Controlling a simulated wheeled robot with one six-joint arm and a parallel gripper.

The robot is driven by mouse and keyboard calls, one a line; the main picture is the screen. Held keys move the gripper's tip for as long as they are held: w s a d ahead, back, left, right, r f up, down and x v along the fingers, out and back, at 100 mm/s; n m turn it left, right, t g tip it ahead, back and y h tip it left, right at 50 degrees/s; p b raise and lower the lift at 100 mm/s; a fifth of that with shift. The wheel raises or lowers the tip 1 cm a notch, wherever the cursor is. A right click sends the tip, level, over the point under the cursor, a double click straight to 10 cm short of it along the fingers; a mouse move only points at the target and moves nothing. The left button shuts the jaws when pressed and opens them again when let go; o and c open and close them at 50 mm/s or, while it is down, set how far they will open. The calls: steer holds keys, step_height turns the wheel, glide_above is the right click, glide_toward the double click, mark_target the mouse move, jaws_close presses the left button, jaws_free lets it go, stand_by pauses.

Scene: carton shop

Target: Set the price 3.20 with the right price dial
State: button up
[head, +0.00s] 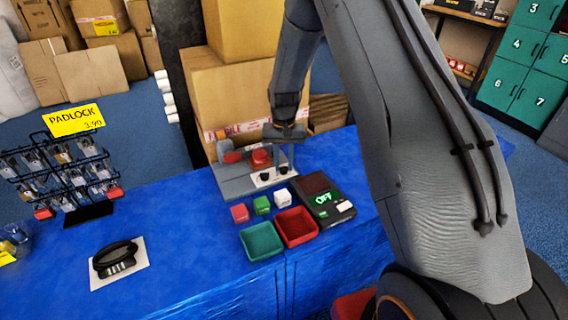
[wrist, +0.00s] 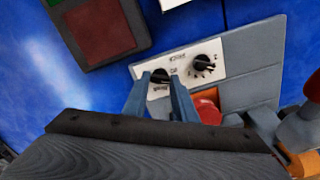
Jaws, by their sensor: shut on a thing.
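A grey machine (head: 235,184) on the blue table carries a pale panel with two black dials. The left price dial (head: 264,177) stands free; it also shows in the wrist view (wrist: 204,65). The right price dial (head: 282,171) is between my fingers, at the left in the wrist view (wrist: 160,75). My gripper (head: 283,164) reaches down from above and is shut on this right dial; its fingers also show in the wrist view (wrist: 160,86). The dial markings are too small to read. I see no price readout on the machine.
A dark scale (head: 341,211) with a green OFF display stands to the right. Red (head: 297,227) and teal (head: 262,241) trays and small blocks lie in front. A red knob (head: 262,156) is behind the dials. A padlock rack (head: 62,178) stands left.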

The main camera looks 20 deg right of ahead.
mark_target(284, 167)
steer(key=shift+m, duration=0.3)
steer(key=o, duration=1)
steer(key=shift+o, duration=0.2)
step_height(284, 167, up, 7)
steer(key=shift+r+b, duration=0.15)
steer(key=shift+b, duration=0.7)
steer(key=shift+r, duration=0.25)
